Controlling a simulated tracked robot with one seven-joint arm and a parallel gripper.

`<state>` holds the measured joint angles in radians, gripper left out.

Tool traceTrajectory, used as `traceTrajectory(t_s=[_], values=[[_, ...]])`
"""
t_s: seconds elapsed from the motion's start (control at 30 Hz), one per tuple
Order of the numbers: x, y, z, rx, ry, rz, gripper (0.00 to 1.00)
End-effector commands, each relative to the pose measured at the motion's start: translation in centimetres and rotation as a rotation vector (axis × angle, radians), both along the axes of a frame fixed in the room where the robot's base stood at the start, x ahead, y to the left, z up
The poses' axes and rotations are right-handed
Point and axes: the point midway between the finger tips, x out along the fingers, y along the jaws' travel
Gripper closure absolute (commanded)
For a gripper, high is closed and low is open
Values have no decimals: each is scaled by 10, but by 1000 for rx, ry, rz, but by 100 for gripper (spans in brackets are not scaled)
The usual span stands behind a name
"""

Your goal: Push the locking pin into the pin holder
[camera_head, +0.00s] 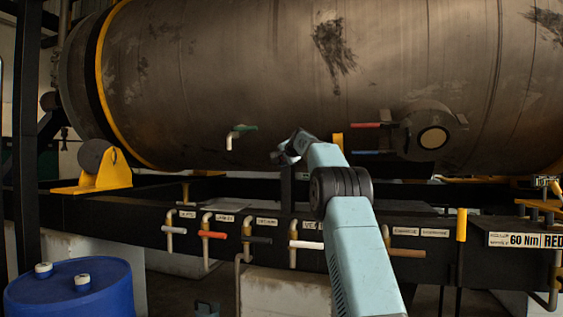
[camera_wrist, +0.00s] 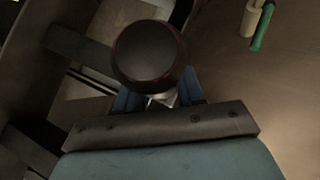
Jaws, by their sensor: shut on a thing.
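My gripper (camera_head: 287,150) is at the end of my pale blue arm, in front of the lower side of the big tank. In the wrist view my gripper (camera_wrist: 160,98) is shut on a dark round knob (camera_wrist: 149,55) with a thin reddish rim, which looks like the head of the locking pin. The knob covers most of the fingers and whatever lies behind it. I cannot make out the pin's shaft or clearly identify the pin holder in either view.
The grey-brown tank (camera_head: 230,80) fills the upper background. A green-handled valve (camera_head: 241,129) sticks out left of my gripper and also shows in the wrist view (camera_wrist: 262,27). A black beam (camera_head: 110,218) carries several valve handles. A blue drum (camera_head: 70,290) stands lower left.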

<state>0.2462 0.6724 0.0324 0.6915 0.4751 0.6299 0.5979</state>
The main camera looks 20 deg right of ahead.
Motion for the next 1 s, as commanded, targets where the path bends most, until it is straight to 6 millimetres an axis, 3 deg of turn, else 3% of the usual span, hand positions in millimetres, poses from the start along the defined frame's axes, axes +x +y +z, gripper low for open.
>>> traceTrajectory(t_s=[0.1,0.13,0.43,0.77,1.0], values=[[0,0,2,-1,-4,0,100],[0,0,2,-1,-4,0,61],[0,0,1,0,-1,0,32],[-2,0,0,1,1,0,32],[-20,-2,8,2,1,0,32]])
